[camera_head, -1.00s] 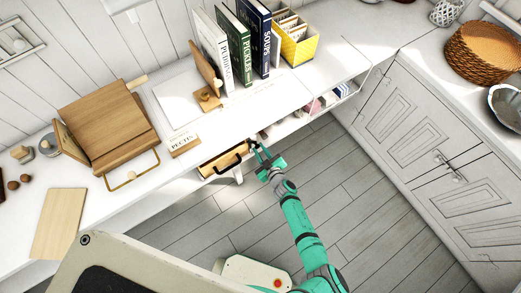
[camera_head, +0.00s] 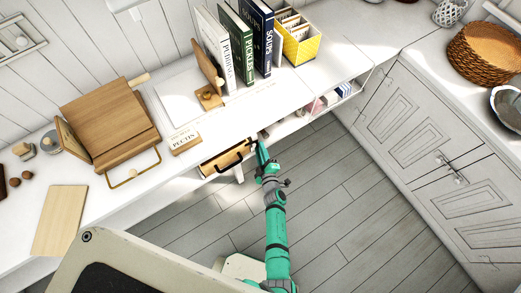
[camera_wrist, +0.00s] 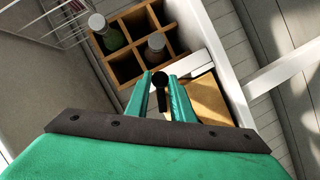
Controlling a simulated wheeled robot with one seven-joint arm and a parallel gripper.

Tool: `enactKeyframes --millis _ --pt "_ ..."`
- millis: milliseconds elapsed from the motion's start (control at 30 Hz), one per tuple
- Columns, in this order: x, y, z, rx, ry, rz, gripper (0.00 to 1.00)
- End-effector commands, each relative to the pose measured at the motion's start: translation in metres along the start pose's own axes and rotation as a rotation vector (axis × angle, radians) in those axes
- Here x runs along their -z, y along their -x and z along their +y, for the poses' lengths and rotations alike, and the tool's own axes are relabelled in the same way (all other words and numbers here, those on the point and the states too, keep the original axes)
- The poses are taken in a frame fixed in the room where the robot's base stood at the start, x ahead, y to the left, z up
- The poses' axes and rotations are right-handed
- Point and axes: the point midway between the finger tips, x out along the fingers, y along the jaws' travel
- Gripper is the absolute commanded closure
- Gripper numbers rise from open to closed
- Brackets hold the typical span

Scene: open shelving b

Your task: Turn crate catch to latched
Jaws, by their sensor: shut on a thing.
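A dark catch with a round black end (camera_wrist: 160,79) shows in the wrist view between the two green fingers of my gripper (camera_wrist: 163,88). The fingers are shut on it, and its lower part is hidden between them. Just beyond it is a wooden crate with compartments (camera_wrist: 124,66), some holding bottles. In the head view my gripper (camera_head: 262,152) is at the front edge of the shelf under the counter, right of a wooden front (camera_head: 222,158) with a black handle (camera_head: 232,165). The catch is hidden or too small to tell there, and its turn position is unclear.
The white counter (camera_head: 110,190) above holds books (camera_head: 245,45), a yellow box (camera_head: 300,45) and a wooden board (camera_head: 60,220). A green-necked bottle (camera_wrist: 108,34) and another bottle (camera_wrist: 157,45) stand in the crate. The grey floor (camera_head: 340,200) is open.

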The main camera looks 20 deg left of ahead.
Motion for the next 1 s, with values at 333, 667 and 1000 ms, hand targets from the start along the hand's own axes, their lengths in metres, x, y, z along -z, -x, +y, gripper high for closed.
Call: enactKeyframes --millis 333,667,1000 --pt "-0.0026 0.0005 -0.0002 -0.071 0.158 -0.005 1.00" --pt "-0.0022 0.0003 -0.0023 -0.117 0.276 -0.004 1.00" --pt "-0.0017 0.0004 -0.0034 -0.138 0.331 -0.001 1.00"
